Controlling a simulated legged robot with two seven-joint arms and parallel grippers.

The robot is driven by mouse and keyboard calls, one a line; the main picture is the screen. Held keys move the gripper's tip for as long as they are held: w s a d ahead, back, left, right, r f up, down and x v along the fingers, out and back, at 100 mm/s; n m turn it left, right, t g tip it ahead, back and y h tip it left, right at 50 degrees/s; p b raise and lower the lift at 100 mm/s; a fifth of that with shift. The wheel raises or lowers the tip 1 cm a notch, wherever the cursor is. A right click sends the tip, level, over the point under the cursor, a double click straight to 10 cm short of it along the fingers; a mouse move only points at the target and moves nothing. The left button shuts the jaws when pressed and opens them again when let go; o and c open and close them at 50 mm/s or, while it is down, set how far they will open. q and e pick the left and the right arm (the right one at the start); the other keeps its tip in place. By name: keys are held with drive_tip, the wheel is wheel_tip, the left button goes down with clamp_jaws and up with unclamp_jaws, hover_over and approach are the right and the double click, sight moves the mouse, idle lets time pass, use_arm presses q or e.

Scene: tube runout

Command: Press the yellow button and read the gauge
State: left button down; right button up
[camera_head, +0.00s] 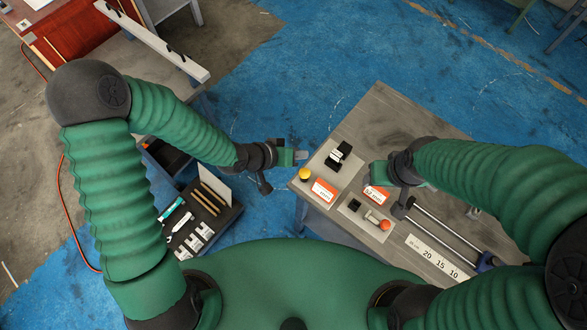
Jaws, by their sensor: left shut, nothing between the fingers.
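The yellow button (305,174) sits at the left corner of a light plate on the grey table (375,112). A small black and white device (338,156), possibly the gauge, stands behind it on the same plate; its reading is too small to make out. My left gripper (299,156) is shut and empty, just behind the yellow button and left of the device, apart from the button in the picture. My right gripper (382,178) is over the table right of the device; its fingers are mostly hidden by its own wrist.
Orange-and-white labels (324,190) lie on the table. A second plate holds a black block (354,205) and an orange-red knob (384,225). Rails and a numbered scale (436,257) lie at right. A dark tool tray (228,215) stands at left, across a blue floor gap.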

use_arm(q)
drive_tip(key=b, duration=0.6)
hover_over(302, 174)
wheel_tip(302, 174, down, 6)
wheel_tip(302, 174, down, 3)
drive_tip(key=shift+r+b, duration=0.2)
drive_tip(key=shift+b, duration=0.9)
drive_tip(key=shift+d+f+y, duration=0.2)
drive_tip(key=shift+d+y, duration=0.1)
drive_tip(key=shift+d, duration=0.05)
drive_tip(key=shift+a, duration=0.55)
use_arm(e)
wheel_tip(302, 174, down, 8)
drive_tip(key=d, duration=0.1)
drive_tip(key=shift+f, duration=0.25)
use_arm(q)
drive_tip(key=shift+d, duration=0.15)
use_arm(e)
drive_tip(key=shift+s+d, duration=0.1)
drive_tip(key=shift+d, duration=0.1)
